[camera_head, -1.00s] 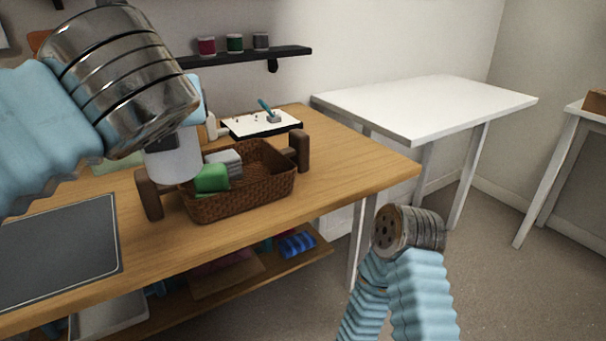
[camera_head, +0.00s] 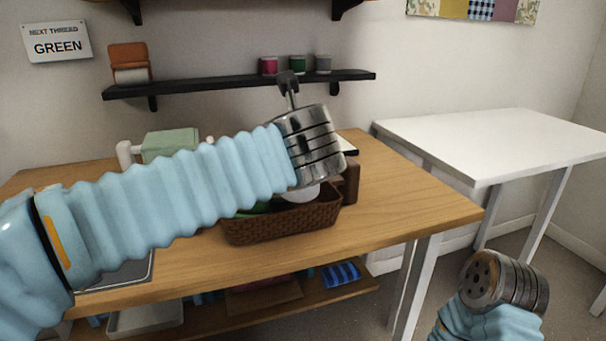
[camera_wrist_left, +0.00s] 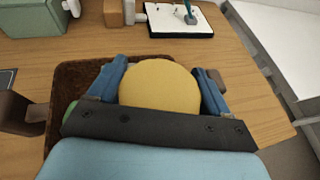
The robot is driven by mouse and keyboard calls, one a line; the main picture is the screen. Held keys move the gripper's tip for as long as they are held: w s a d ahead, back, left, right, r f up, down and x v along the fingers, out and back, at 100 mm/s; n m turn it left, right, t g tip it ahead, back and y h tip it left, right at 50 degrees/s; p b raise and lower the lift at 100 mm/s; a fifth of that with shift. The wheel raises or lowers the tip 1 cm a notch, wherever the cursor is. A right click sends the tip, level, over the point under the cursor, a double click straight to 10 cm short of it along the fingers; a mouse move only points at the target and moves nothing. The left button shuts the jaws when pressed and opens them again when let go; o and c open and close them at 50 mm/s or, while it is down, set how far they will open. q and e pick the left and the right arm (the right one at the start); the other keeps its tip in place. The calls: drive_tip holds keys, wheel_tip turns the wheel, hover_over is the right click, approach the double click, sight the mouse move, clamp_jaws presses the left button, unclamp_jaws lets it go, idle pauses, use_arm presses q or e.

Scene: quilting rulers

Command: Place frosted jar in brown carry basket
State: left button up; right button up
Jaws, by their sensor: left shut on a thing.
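My left gripper (camera_wrist_left: 160,84) is shut on the frosted jar, with one blue finger on each side of its round yellow-tan lid (camera_wrist_left: 158,90). In the head view a small pale part of the frosted jar (camera_head: 306,193) shows below my left wrist, over the brown carry basket (camera_head: 285,224). The basket's woven side also shows in the left wrist view (camera_wrist_left: 72,78), beneath the jar and fingers. I cannot tell whether the jar touches the basket floor. My right arm's round metal end is at the lower right of the head view, with no fingers visible.
A green item (camera_head: 258,208) lies in the basket, mostly hidden by my arm. A brown handle (camera_head: 352,180) stands at the basket's right end. A white board (camera_wrist_left: 180,20) lies behind. The wooden table (camera_head: 420,215) is clear to the right.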

use_arm(q)
drive_tip(key=shift+w+d+f, duration=0.25)
drive_tip(key=shift+w+f, duration=0.4)
drive_tip(key=shift+f, duration=0.2)
drive_tip(key=shift+w+d+f+b, duration=0.15)
drive_tip(key=shift+f+b, duration=0.15)
drive_tip(key=shift+f, duration=0.6)
drive_tip(key=shift+w+a+f+b, duration=0.1)
drive_tip(key=shift+f+b, duration=0.15)
drive_tip(key=shift+f, duration=0.65)
drive_tip(key=shift+f, duration=0.15)
drive_tip(key=o, duration=0.9)
drive_tip(key=shift+s+d+r, duration=0.1)
drive_tip(key=shift+r, duration=0.15)
drive_tip(key=v, duration=1.1)
drive_tip(key=shift+s, duration=0.4)
